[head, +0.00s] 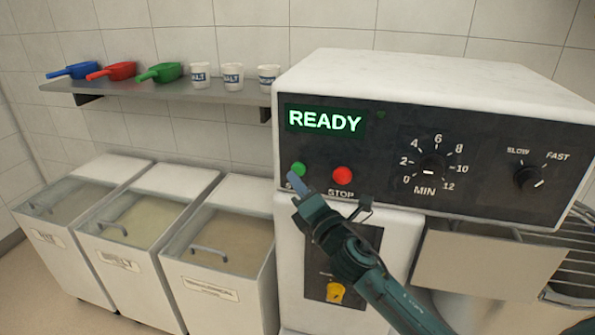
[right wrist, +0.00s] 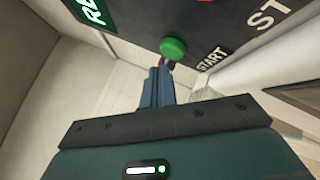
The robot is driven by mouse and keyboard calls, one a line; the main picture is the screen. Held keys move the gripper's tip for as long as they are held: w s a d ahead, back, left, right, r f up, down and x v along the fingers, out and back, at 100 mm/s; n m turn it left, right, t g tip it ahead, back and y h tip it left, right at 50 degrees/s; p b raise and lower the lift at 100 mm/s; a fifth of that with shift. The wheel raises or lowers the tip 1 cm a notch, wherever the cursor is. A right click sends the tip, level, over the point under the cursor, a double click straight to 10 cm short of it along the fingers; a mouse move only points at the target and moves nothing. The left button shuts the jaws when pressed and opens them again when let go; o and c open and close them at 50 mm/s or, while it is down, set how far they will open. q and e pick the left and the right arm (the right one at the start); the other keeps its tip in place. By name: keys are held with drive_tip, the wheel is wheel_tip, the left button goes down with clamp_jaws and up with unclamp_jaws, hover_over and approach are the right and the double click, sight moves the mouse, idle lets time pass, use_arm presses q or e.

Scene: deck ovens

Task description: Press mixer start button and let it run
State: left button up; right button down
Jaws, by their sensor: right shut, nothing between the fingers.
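The mixer (head: 420,85) stands at the right with a dark control panel. Its display (head: 325,120) reads READY in green. The green start button (head: 299,169) is at the panel's lower left, with the red stop button (head: 342,175) to its right. My right gripper (head: 294,182) is shut and empty, its tips just below the green button in the head view. In the right wrist view the fingertips (right wrist: 161,68) are close beneath the green button (right wrist: 173,48); I cannot tell whether they touch it. My left gripper is not in view.
A minute dial (head: 430,172) and a slow-fast knob (head: 527,178) sit further right on the panel. Lidded bins (head: 215,280) stand left. A shelf (head: 150,88) above holds scoops and cups.

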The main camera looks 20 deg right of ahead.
drive_tip(key=shift+w+d, duration=0.25)
drive_tip(key=shift+w, duration=0.1)
drive_tip(key=shift+w+d, duration=0.25)
drive_tip(key=shift+w, duration=0.1)
idle(0.9)
idle(0.3)
drive_tip(key=shift+s+a, duration=0.5)
drive_tip(key=shift+s, duration=0.2)
drive_tip(key=s+a, duration=0.2)
drive_tip(key=s, duration=0.2)
drive_tip(key=shift+s+a+p, duration=0.1)
drive_tip(key=shift+a+p, duration=0.25)
drive_tip(key=shift+a, duration=0.05)
idle(0.4)
